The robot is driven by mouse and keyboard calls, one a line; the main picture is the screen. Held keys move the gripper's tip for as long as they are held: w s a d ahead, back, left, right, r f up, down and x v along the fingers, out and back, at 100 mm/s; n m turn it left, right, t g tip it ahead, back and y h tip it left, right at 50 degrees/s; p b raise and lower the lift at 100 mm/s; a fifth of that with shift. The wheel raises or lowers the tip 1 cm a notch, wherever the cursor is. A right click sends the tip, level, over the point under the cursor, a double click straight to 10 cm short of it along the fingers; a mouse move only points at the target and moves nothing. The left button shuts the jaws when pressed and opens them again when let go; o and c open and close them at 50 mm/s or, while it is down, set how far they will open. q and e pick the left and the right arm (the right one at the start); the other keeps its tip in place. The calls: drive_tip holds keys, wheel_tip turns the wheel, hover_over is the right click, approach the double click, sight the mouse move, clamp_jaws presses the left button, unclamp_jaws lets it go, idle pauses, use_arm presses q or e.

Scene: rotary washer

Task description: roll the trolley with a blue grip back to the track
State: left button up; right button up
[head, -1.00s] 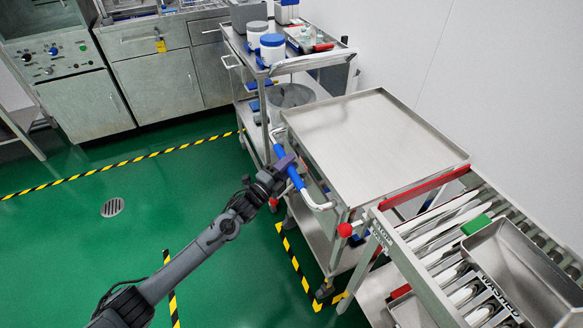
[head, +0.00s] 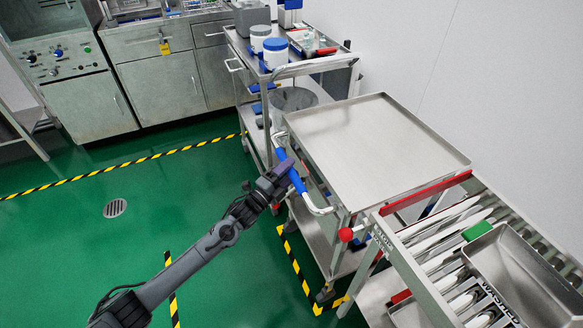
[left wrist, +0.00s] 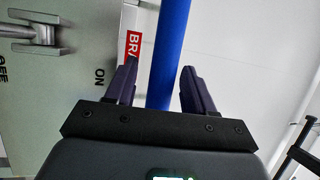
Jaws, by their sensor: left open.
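The trolley with the blue grip has a bare, flat steel top (head: 375,145) and stands right of centre in the head view. Its blue grip (head: 289,168) is on the white-ended push bar on the trolley's left side. My left gripper (head: 284,172) is at this grip. In the left wrist view the blue grip (left wrist: 170,50) runs between my two open fingers (left wrist: 158,88), with a gap visible on the right. The roller track (head: 455,235) stands at the trolley's near right end, with a red bar between them. My right gripper is not in view.
A second trolley (head: 290,68) with white jars and boxes stands behind. A steel bin (head: 515,270) and a green block (head: 477,230) are on the track. Yellow-black tape marks the green floor, which is clear at left.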

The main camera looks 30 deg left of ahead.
use_arm(q)
drive_tip(key=p+v, duration=0.3)
drive_tip(key=v, duration=0.6)
drive_tip(key=shift+s, duration=0.2)
drive_tip(key=s+d+r+n+g+y+p, duration=0.2)
drive_tip(key=s+d+n+p, duration=0.3)
drive_tip(key=s, duration=0.3)
drive_tip(key=s+d+r+n+g+y+p, duration=0.1)
drive_tip(key=s+d+n+g+p, duration=0.15)
drive_tip(key=s+d+p, duration=0.4)
drive_tip(key=s+r+n+g+y+p, duration=0.1)
drive_tip(key=s+r+n+g, duration=0.1)
drive_tip(key=s+n+g, duration=0.3)
drive_tip(key=s+a+r+n+g+y+p, duration=0.1)
drive_tip(key=s+r+n+g+p, duration=0.15)
drive_tip(key=s, duration=0.45)
drive_tip(key=s+r+n+g, duration=0.2)
drive_tip(key=s+n+g, duration=0.15)
drive_tip(key=s, duration=0.35)
wheel_tip(320, 180, up, 38)
drive_tip(key=p, duration=3.8)
drive_tip(key=shift+w+a, duration=0.2)
drive_tip(key=shift+w, duration=0.05)
